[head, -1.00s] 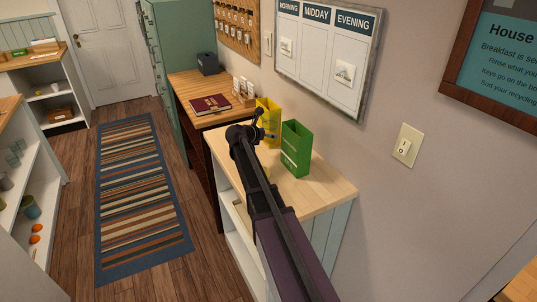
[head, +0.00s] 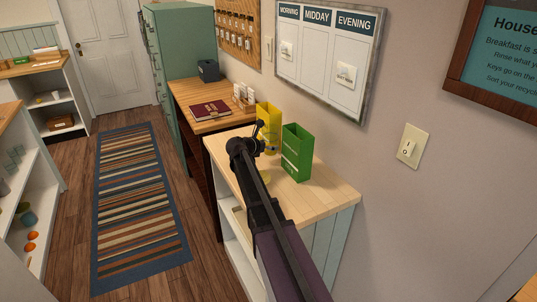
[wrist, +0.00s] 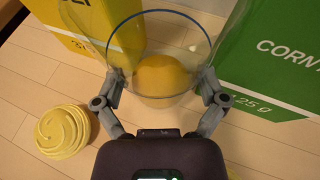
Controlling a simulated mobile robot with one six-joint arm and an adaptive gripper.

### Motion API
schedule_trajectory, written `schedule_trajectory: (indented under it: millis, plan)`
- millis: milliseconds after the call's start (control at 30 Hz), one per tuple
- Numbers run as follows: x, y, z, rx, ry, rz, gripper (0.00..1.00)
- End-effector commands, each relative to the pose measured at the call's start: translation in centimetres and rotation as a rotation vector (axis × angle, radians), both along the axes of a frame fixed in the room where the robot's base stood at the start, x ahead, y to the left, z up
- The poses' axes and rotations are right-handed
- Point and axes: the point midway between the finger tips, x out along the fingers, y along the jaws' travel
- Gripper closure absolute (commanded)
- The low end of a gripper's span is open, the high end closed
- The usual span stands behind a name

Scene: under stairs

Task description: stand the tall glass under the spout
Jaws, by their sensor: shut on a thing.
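The tall glass (wrist: 150,32), clear with a thin blue rim, shows at the top middle of the wrist view. My gripper (wrist: 161,79) has its two fingers on either side of the glass and is shut on it. The wrist camera looks through the glass at a round orange-yellow thing (wrist: 162,80) behind it. In the head view my gripper (head: 262,132) is over the pale wooden counter (head: 325,195), beside the boxes, and my arm hides most of the glass there. I see no spout in either view.
A yellow box (head: 269,118) and a green box (head: 297,152) stand on the counter close to my gripper. A pale yellow swirled thing (wrist: 65,130) lies at left in the wrist view. A desk with a dark red book (head: 210,109) stands behind. The striped rug (head: 140,200) is clear.

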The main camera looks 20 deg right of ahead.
Motion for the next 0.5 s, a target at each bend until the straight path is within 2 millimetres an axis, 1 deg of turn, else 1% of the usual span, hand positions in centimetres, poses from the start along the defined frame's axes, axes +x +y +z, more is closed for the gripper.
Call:
schedule_trajectory:
  millis: [300,500]
  plan:
    - [0.0,-0.1,-2.4,-0.001,0.0,-0.001,0.7]
    - [0.0,-0.1,-3.6,-0.001,0.0,-0.001,0.7]
